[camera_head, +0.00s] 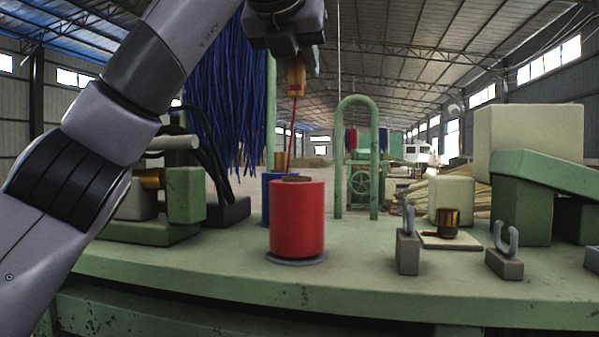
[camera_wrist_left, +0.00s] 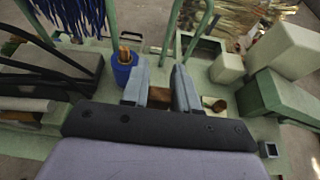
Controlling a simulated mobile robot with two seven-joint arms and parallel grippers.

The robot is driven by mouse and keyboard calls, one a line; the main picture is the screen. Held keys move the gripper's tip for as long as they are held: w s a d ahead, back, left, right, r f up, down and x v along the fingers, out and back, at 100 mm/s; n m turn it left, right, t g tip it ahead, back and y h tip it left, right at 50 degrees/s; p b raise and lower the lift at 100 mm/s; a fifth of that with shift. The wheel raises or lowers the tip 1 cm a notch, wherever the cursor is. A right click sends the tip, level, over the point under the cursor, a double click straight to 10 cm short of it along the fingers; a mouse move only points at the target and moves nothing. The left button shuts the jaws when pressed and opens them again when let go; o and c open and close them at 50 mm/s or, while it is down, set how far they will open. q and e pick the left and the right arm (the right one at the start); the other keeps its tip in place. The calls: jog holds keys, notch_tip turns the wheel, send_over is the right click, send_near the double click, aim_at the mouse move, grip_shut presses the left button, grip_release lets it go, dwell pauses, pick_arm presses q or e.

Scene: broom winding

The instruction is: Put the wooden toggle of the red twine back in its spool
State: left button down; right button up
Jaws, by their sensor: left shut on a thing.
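The red twine spool (camera_head: 297,222) stands upright on a grey disc on the green bench, with a dark round opening in its top. My left gripper (camera_head: 297,56) is high above the spool, shut on the wooden toggle (camera_head: 297,78), which hangs upright. A length of red twine (camera_head: 291,135) runs from the toggle down to the spool, leaning slightly. In the left wrist view the toggle (camera_wrist_left: 160,95) sits between the fingers of my left gripper (camera_wrist_left: 160,84); the red spool is not visible there. My right gripper is not in view.
A blue spool (camera_head: 267,187) stands just behind the red one; its wooden toggle (camera_wrist_left: 124,53) shows in the left wrist view. Blue strands (camera_head: 225,100) hang behind. A green arch (camera_head: 341,150) and two hook blocks (camera_head: 408,252) stand to the right. The bench front (camera_head: 380,290) is clear.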

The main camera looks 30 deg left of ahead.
pick_arm(q)
notch_tip(320, 180, down, 10)
jog(key=shift+r+b, duration=0.2)
jog(key=shift+b, duration=0.8)
notch_tip(320, 180, down, 3)
jog(key=shift+f+b, duration=0.2)
jog(key=shift+b, duration=0.1)
jog(key=shift+f, duration=0.4)
jog(key=c, duration=0.9)
grip_release()
jog(key=shift+o, duration=0.2)
jog(key=shift+s+r, duration=0.1)
jog(key=shift+s+d+r, duration=0.15)
jog(key=shift+s, duration=0.15)
jog(key=b+v, duration=0.2)
jog(key=v, duration=0.9)
